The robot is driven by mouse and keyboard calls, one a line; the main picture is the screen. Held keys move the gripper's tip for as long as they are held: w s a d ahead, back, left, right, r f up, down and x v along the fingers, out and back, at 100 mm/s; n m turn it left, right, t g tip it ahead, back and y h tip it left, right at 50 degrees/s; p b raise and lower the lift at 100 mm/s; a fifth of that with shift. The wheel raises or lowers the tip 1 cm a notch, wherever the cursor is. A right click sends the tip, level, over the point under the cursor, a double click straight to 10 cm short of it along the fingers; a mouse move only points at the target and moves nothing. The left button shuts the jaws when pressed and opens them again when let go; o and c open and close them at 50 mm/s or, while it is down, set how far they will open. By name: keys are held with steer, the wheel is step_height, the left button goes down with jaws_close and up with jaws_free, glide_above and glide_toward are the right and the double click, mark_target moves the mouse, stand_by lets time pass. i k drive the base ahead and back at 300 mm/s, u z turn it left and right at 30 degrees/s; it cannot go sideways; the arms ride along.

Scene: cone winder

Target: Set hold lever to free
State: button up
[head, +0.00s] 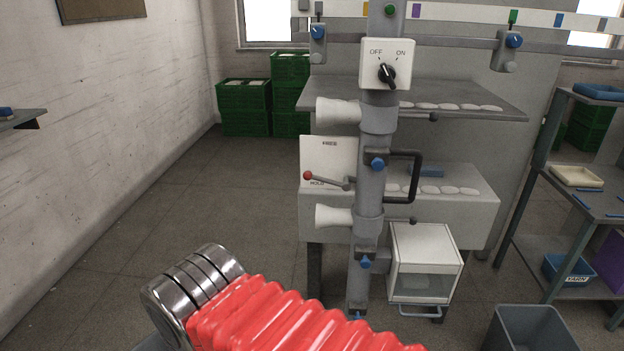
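The hold lever (328,181) is a thin grey rod with a red ball knob (308,176) at its left end. It sits in front of a white plate (328,160) on the machine, left of the grey post. The plate reads FREE near its top and HOLD near its lower left. The lever points left and slightly up, with its knob beside the HOLD mark. Its right end meets the post area, where the pivot is hard to make out. My gripper is not in view; only a red-sleeved, chrome-ringed part of my arm shows at the bottom, well below the lever.
The grey post (372,215) carries an OFF/ON switch box (387,64), a black handle (416,178) and white cones (337,112) above and below the lever. A clear-fronted box (424,262) is lower right. Open floor (210,200) lies to the left.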

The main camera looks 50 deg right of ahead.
mark_target(346, 185)
steer(key=u, duration=0.05)
steer(key=i, duration=1)
steer(key=z, duration=0.05)
